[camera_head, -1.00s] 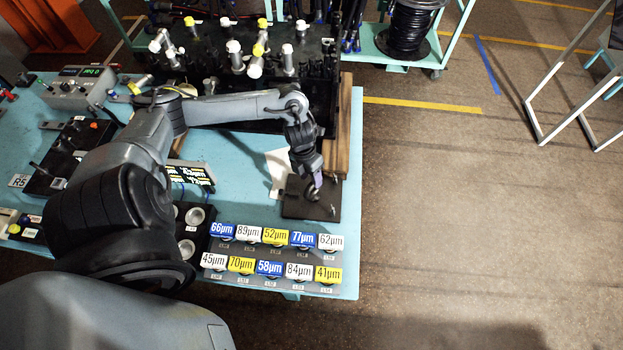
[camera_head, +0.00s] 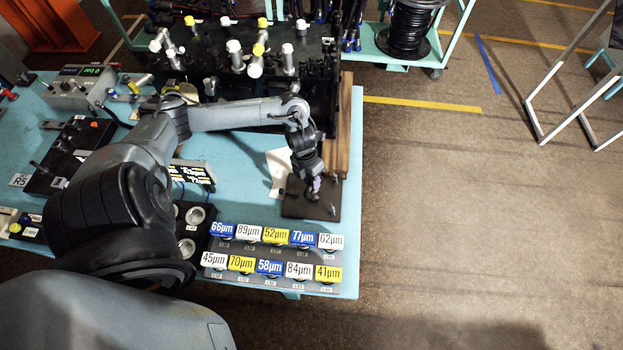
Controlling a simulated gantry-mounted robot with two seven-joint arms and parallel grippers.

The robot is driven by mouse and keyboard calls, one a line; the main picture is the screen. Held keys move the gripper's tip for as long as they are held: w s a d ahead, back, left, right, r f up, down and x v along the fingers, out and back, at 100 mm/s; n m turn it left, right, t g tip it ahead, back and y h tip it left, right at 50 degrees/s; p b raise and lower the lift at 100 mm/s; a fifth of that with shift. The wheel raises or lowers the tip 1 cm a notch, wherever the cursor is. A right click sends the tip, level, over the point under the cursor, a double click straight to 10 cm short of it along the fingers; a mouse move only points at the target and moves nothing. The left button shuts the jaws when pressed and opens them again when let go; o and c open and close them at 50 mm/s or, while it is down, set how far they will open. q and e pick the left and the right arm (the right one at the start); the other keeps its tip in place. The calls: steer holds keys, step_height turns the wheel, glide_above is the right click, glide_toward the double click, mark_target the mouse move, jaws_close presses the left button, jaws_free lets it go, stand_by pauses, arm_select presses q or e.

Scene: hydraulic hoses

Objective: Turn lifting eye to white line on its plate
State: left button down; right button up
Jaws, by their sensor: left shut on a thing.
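The dark plate (camera_head: 296,208) lies flat on the blue table near its right edge. My left gripper (camera_head: 313,192) points down over the middle of the plate. It is shut on the lifting eye, which is mostly hidden between and behind the fingers. The eye's angle and the white line on the plate cannot be made out clearly; a small light mark (camera_head: 333,208) shows on the plate to the right of the gripper. My right gripper is not in view.
A rack of labelled blocks (camera_head: 270,252) stands in front of the plate. A white cloth (camera_head: 279,170) lies behind-left of it, and a wooden block (camera_head: 343,130) stands behind. A black manifold with hose fittings (camera_head: 245,75) fills the table's back. Blue table (camera_head: 235,165) is free left of the plate.

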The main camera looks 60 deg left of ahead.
arm_select(q)
steer(key=shift+r, duration=0.1)
steer(key=n+p, duration=0.2)
steer(key=n, duration=0.1)
steer(key=shift+d+r+n+t, duration=0.1)
steer(key=shift+d+n+t, duration=0.05)
steer(key=shift+n+t, duration=0.15)
steer(key=shift+n+y+p, duration=0.3)
steer(key=shift+n+p, duration=0.75)
steer(key=shift+n, duration=0.15)
steer(key=shift+d+n, duration=0.1)
steer(key=shift+n, duration=0.2)
steer(key=c, duration=1)
jaws_free()
steer(key=shift+o, duration=0.2)
